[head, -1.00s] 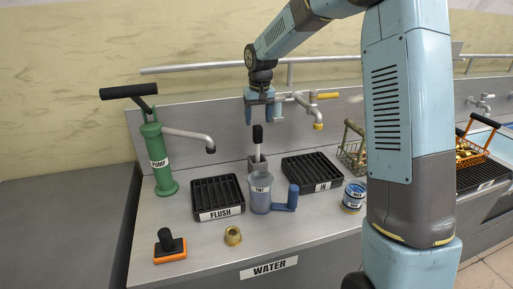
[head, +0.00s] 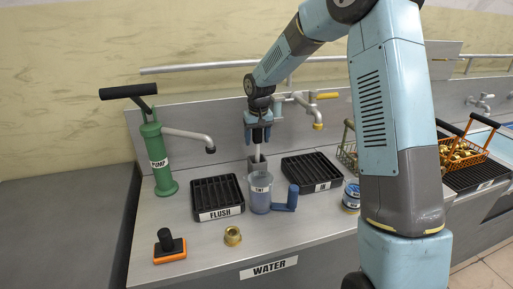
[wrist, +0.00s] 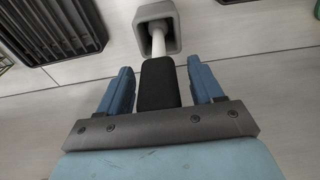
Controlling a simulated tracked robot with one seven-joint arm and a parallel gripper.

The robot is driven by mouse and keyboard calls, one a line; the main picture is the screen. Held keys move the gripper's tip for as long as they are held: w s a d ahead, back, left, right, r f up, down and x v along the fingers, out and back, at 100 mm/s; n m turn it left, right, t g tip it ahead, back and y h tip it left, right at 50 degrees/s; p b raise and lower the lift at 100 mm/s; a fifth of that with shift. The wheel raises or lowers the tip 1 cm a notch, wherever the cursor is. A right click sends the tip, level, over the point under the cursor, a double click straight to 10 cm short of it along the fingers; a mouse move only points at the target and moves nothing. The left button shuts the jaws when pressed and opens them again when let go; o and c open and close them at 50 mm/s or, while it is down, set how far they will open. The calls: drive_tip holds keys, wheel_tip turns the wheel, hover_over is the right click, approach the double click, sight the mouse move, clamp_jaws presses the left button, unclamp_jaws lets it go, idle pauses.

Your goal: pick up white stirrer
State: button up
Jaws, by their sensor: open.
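The white stirrer (wrist: 158,44) has a black handle and stands in a grey square holder (wrist: 176,24) behind the cup marked TINT. In the head view its white shaft (head: 257,152) shows above the holder (head: 254,166). My gripper (head: 257,132) is above the holder, around the handle's height, and hides most of the black handle. In the wrist view my gripper (wrist: 160,86) is open, with one blue finger on each side of the black handle (wrist: 158,82). A gap shows on both sides of the handle.
The clear TINT cup (head: 260,190) with a blue handle stands just in front of the holder. The FLUSH rack (head: 217,197) is left and the IN rack (head: 312,171) right. A green pump (head: 158,160) and a tap (head: 310,108) are nearby.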

drive_tip(key=c, duration=1.1)
